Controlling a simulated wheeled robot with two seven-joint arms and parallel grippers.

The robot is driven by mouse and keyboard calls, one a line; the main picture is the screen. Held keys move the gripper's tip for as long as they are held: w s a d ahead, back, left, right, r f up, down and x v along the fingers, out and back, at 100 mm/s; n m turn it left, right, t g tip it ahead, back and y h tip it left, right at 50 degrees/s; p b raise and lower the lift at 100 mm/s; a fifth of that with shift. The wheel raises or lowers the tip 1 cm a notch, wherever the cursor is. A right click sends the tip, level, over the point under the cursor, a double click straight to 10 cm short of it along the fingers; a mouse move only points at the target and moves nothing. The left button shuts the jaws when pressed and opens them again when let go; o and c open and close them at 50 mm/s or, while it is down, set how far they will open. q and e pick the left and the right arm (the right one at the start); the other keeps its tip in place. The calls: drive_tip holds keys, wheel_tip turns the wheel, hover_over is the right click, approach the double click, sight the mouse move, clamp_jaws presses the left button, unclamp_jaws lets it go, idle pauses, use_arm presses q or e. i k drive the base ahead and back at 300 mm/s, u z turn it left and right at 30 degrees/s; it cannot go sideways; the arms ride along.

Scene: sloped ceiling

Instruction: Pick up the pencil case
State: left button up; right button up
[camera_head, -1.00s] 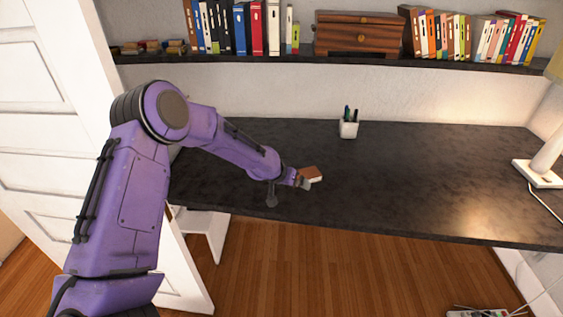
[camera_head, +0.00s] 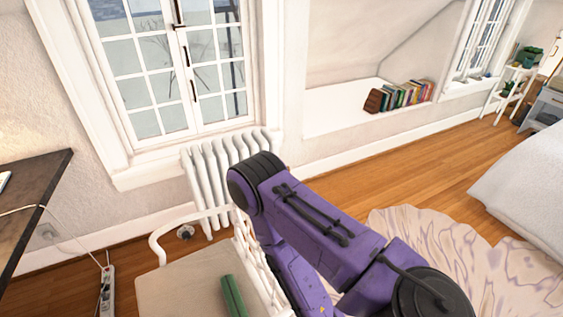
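A dark green, elongated object (camera_head: 232,296) lies on the seat of a white chair, at the bottom of the head view. It looks like two rounded lengths side by side and may be the pencil case; its lower end is cut off by the frame edge. My purple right arm comes in from the lower right, bends near the radiator and runs back down beside the chair. Its gripper does not show. My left arm and gripper are out of the picture.
The chair (camera_head: 176,290) has a white armrest frame and stands before a white radiator (camera_head: 212,172). The desk (camera_head: 36,195) edge is at left. A power strip (camera_head: 107,292) with a cable lies on the floor. A rug (camera_head: 440,265) and a bed (camera_head: 530,185) are at right.

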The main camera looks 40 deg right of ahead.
sight(237, 307)
drive_tip(key=z, duration=2.75)
drive_tip(key=k, duration=0.5)
drive_tip(key=u, duration=1.55)
drive_tip(key=i, duration=0.5)
drive_tip(key=u, duration=0.05)
